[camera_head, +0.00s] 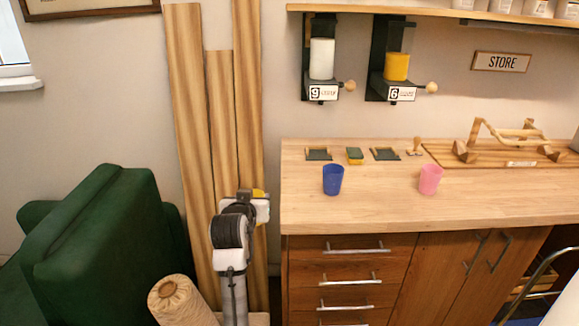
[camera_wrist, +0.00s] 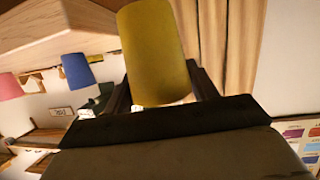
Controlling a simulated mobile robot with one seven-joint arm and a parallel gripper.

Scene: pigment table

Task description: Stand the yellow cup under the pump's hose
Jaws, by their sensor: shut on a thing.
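The yellow cup (camera_wrist: 155,50) is between the two fingers of my gripper (camera_wrist: 160,85), which is shut on it. In the head view only a small yellow part of the cup (camera_head: 259,193) shows behind my gripper (camera_head: 257,205), left of the table's left edge and not over the tabletop. Two wall dispensers hang above the table, one with a white container (camera_head: 322,58) marked 9 and one with a yellow container (camera_head: 397,66) marked 6. I cannot make out a pump or its hose in either view.
On the wooden table (camera_head: 320,212) stand a blue cup (camera_head: 333,180) and a pink cup (camera_head: 430,180). Small trays (camera_head: 319,154) and a wooden rack (camera_head: 505,145) are at the back. The front of the tabletop is clear. A green armchair (camera_head: 100,240) and a twine spool (camera_head: 180,300) are at left.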

